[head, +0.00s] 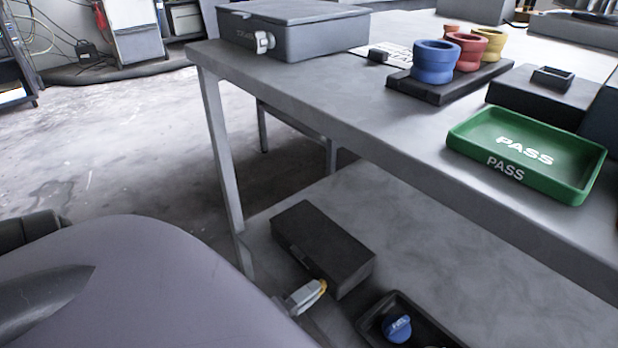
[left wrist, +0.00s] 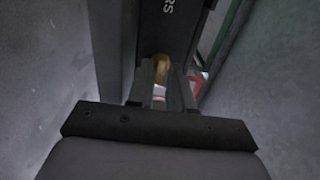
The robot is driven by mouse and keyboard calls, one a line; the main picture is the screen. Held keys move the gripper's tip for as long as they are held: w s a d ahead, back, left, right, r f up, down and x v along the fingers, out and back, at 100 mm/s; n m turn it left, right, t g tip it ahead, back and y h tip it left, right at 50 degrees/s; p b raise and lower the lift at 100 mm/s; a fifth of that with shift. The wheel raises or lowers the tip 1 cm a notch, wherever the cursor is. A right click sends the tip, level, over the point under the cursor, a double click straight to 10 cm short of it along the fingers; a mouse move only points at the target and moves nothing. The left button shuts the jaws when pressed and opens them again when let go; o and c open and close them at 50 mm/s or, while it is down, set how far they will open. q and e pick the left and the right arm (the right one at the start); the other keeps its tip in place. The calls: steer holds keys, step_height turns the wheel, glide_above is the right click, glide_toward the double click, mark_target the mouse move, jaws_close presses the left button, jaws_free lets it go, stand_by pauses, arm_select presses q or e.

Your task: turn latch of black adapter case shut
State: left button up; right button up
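The black adapter case (head: 328,240) lies on the lower shelf with its lid down. Its yellowish latch (head: 322,287) shows at the near side, partly hidden by my left gripper (head: 305,296). In the left wrist view, the dark case (left wrist: 170,25) shows part of its white lettering. The brass-coloured latch (left wrist: 161,67) sits between the two fingertips of my left gripper (left wrist: 162,85). The fingers stand apart on both sides of the latch; I cannot tell whether they press on it. The latch's exact angle is unclear. My right gripper is not in view.
A dark tray (head: 440,330) with a blue cap (head: 397,328) is on the shelf right of the case. The table (head: 350,110) stands over the shelf; it holds a grey case (head: 300,30), coloured rings (head: 435,62) and a green PASS tray (head: 570,185). A table leg (head: 222,150) is at left.

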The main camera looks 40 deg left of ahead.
arm_select(q)
steer(key=shift+c, duration=0.3)
jaws_close()
